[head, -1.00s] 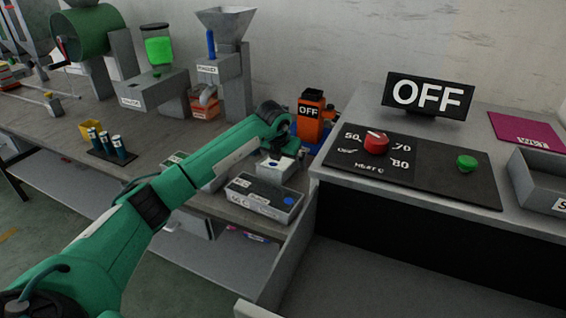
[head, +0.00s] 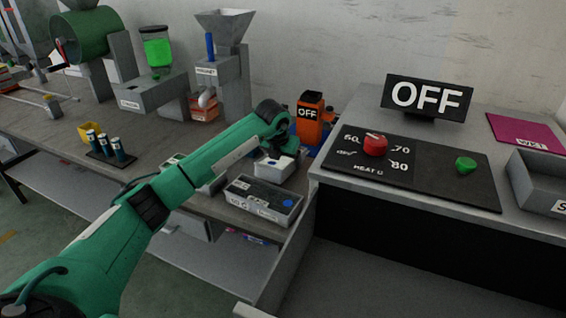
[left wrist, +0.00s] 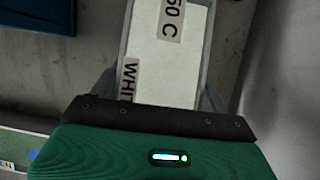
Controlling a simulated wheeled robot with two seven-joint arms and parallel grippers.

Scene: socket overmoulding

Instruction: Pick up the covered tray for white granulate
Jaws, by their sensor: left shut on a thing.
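The tray for white granulate (left wrist: 172,62) fills the middle of the left wrist view. It is a pale, narrow tray with labels reading "50 C" and "WHI", the rest of the second hidden by my gripper body. My left gripper (left wrist: 158,92) is shut on its near end, with a grey finger on each side. In the head view a small whitish tray (head: 272,170) shows just below my left wrist, behind the tray with the blue dot; my left fingers are hidden there. I cannot tell whether it touches the bench. My right gripper is not in view.
A grey tray with a blue dot (head: 262,203) lies close in front on the bench edge. An orange machine (head: 308,125) stands behind my wrist. The heater panel (head: 415,168) with red knob and "OFF" sign (head: 428,95) is on the right-hand counter.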

